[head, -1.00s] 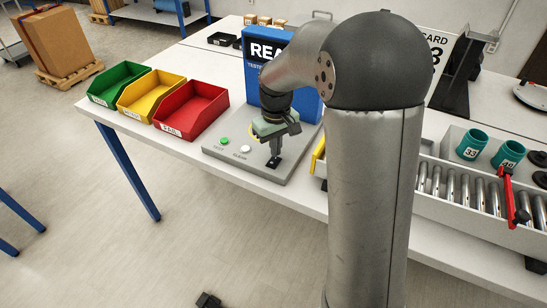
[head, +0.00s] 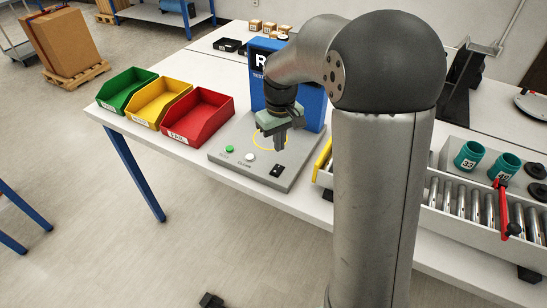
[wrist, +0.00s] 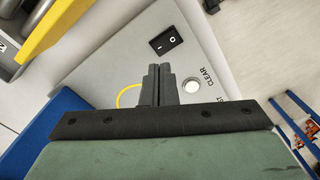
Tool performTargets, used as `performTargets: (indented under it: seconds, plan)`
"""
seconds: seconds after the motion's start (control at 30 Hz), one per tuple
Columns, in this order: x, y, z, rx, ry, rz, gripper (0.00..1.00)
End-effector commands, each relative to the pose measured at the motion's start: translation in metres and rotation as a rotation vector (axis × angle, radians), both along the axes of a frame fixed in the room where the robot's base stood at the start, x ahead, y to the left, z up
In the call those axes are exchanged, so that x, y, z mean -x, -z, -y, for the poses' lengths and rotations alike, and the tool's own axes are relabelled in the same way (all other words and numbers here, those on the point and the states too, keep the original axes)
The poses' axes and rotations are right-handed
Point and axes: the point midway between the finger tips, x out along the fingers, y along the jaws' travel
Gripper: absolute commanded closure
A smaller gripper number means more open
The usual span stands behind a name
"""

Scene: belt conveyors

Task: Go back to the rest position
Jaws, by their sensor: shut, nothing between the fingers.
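My gripper (head: 280,139) hangs over the grey test station panel (head: 228,166), pointing down, in front of the blue test station back (head: 312,108). In the wrist view its two dark fingers (wrist: 158,72) are together with nothing between them. The black rocker switch (head: 276,171) sits at the front right of the panel, apart from the fingers; it also shows in the wrist view (wrist: 166,41). A white CLEAR button (head: 250,157) and a green button (head: 230,149) are on the panel. A yellow ring (head: 256,146) marked on the panel lies partly hidden behind my gripper.
Green (head: 126,91), yellow (head: 160,102) and red (head: 197,117) bins stand left of the station. A roller conveyor (head: 467,200) with a red stop arm (head: 504,208) is at right, beside teal cups (head: 468,155). A yellow bar (head: 323,160) edges the conveyor near the station.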

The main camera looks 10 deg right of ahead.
Motion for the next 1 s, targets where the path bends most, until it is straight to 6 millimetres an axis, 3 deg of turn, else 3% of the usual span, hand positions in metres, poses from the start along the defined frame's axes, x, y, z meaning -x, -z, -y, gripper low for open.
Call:
performTargets:
  seconds: [0.17, 0.27, 0.37, 0.5, 0.7, 0.83, 1.0]
  plan:
    - [0.001, 0.0, 0.0, 0.0, 0.001, 0.0, 1.0]
    - [0.012, -0.006, 0.0, 0.002, 0.012, 0.005, 1.0]
    - [0.044, -0.02, -0.001, 0.006, 0.051, 0.017, 1.0]
    - [0.117, -0.034, -0.001, 0.007, 0.141, 0.036, 1.0]
    - [0.21, -0.028, -0.001, -0.003, 0.259, 0.057, 1.0]
    - [0.243, -0.02, -0.001, -0.01, 0.304, 0.063, 1.0]
    - [0.255, -0.016, -0.002, -0.012, 0.321, 0.062, 1.0]
